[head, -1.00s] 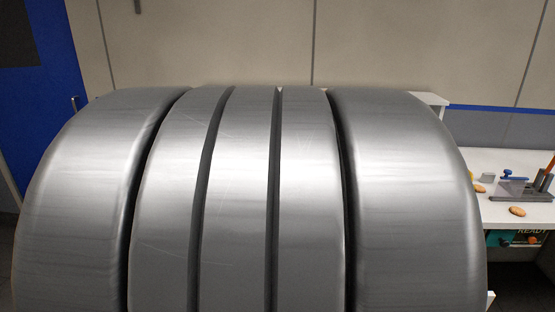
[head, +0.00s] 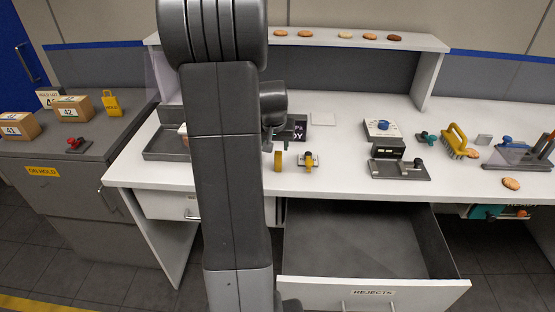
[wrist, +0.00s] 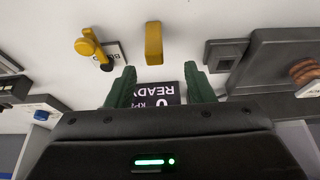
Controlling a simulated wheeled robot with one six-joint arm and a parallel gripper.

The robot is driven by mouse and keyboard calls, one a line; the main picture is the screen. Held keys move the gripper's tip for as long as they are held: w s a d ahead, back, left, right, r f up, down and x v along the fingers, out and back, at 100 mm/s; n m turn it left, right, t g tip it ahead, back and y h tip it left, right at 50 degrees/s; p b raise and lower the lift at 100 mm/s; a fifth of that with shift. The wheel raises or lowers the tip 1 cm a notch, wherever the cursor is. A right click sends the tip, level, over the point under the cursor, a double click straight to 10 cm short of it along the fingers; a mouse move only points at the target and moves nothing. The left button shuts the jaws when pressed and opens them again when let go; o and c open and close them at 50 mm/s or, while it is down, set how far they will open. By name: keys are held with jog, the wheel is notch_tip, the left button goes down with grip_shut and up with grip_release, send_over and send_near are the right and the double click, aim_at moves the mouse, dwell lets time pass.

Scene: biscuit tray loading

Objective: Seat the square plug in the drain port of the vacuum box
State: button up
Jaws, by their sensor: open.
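My gripper (wrist: 160,88) is open in the wrist view, its two green fingers apart with nothing held between them. In the head view my gripper (head: 276,145) is over the white bench, partly behind my arm. A yellow block (wrist: 153,43) lies beyond the fingertips, apart from them; it also shows in the head view (head: 278,161). I cannot tell whether it is the square plug. A dark display box (wrist: 165,94) reading READY shows between the fingers. A small dark grey block with a recess (wrist: 222,54) is to the right; I cannot tell whether it is the drain port.
A yellow-handled piece on a white base (wrist: 97,50) is beside the yellow block. A grey tray (head: 160,153) is at the bench's left. A REJECTS drawer (head: 372,293) stands open in front. A dark device (head: 400,172) and a yellow-handled brush (head: 457,139) are farther right.

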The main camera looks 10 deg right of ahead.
aim_at(278, 154)
jog(key=x, duration=0.2)
jog(key=shift+w+f, duration=0.1)
jog(key=shift+f, duration=0.15)
jog(key=shift+d+p+x, duration=0.2)
jog(key=shift+p+x, duration=0.3)
jog(key=shift+x, duration=0.85)
jog(key=shift+d+p+x, duration=0.2)
jog(key=shift+p+x, duration=0.25)
jog(key=shift+x, duration=0.95)
jog(key=shift+r, duration=0.1)
grip_shut()
